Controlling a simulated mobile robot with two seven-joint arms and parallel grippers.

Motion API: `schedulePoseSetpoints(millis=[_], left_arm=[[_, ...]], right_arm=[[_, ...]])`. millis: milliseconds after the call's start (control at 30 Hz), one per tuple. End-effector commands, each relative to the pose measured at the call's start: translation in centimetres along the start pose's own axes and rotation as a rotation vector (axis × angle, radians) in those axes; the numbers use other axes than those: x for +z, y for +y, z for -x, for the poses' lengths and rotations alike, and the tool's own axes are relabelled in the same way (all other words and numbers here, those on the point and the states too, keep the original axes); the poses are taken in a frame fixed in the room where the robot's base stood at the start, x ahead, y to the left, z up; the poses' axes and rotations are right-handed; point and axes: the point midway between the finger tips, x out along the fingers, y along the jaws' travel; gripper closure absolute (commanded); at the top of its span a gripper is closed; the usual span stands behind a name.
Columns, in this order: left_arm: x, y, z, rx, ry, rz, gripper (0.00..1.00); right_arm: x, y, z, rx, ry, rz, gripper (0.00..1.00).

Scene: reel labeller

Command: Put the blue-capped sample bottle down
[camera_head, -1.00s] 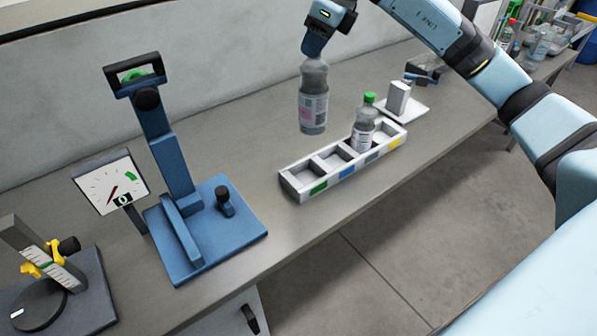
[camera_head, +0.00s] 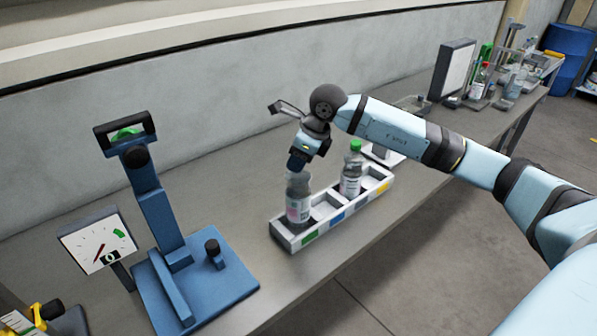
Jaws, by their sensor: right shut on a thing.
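The sample bottle (camera_head: 298,207), clear grey with a pinkish-white label, is upright at the left end of the white rack (camera_head: 290,243), at the compartment with the green mark. Its base is hidden by the rack wall, and I cannot tell whether it rests on the floor of the compartment. My right gripper (camera_head: 298,165) is shut on its top from above, hiding the cap. A green-capped bottle (camera_head: 351,173) stands in the rack farther right. My left gripper is not in view.
A blue stand (camera_head: 190,285) with a lever and a dial gauge (camera_head: 97,241) are at the left. A white block (camera_head: 383,153) lies behind the rack. The bench's front edge runs close to the rack. Several bottles (camera_head: 485,85) stand at the far right.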

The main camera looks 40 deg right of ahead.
Motion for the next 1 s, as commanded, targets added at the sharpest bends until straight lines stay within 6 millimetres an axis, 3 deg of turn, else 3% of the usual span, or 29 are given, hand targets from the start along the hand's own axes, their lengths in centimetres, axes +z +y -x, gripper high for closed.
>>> schedulePoseSetpoints(millis=[333,700,733,800,833,1000], left_arm=[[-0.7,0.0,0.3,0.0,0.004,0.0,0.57],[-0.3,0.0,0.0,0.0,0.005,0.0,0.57],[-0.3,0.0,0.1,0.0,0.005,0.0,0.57],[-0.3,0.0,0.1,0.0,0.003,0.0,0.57],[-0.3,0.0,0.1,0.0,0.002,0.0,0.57],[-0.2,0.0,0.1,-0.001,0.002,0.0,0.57]], right_arm=[[-1.5,0.0,-3.7,0.001,0.0,0.0,1.0],[-1.7,0.0,-4.2,-0.001,-0.002,0.001,1.0],[-1.8,0.0,-4.2,0.0,0.0,0.001,0.63],[-1.7,0.0,-4.1,0.0,0.0,0.001,0.47],[-1.7,0.0,-4.1,0.0,0.0,0.001,0.42],[-1.7,0.0,-4.1,0.0,0.0,0.0,0.42]])
